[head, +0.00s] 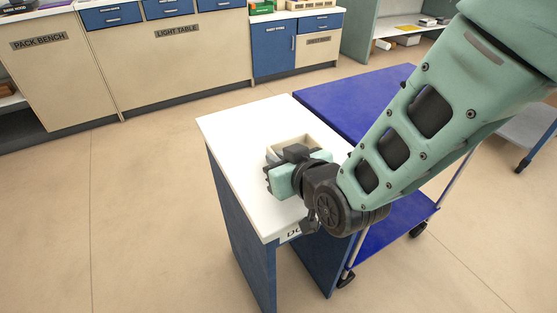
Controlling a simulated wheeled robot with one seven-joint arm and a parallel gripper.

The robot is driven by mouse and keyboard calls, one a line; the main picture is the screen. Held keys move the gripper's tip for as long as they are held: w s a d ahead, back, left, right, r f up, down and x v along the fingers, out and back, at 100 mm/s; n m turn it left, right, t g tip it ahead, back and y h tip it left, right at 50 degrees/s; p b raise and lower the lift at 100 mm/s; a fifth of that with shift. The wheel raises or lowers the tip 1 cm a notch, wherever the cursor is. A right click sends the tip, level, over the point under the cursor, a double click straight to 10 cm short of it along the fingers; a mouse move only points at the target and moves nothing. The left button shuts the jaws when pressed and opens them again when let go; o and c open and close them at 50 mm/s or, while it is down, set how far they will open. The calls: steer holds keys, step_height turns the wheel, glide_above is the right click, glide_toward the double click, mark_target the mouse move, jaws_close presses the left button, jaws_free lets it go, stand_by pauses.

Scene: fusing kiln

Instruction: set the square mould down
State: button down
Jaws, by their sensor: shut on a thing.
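The square mould (287,143) is a beige, open, box-like piece at the far side of my gripper, over the white top of a small blue-sided stand (235,130). My gripper (290,158) is shut on the mould. The gripper and wrist hide the near part of the mould. I cannot tell whether the mould's underside touches the white top or is slightly above it.
A blue cart (340,95) on castors stands right beside the stand, partly behind my arm. The white top is bare to the left and front of the gripper. The light table (185,65) and pack bench (55,70) line the back, with open floor between.

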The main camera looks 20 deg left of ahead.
steer(key=c, duration=2)
jaws_free()
steer(key=shift+f, duration=0.15)
steer(key=o, duration=0.5)
steer(key=shift+c, duration=0.2)
steer(key=shift+r, duration=0.25)
steer(key=shift+s+d+r, duration=0.15)
steer(key=shift+s+d, duration=0.05)
steer(key=p+v, duration=0.1)
steer(key=v, duration=1)
steer(key=shift+s+d, duration=0.15)
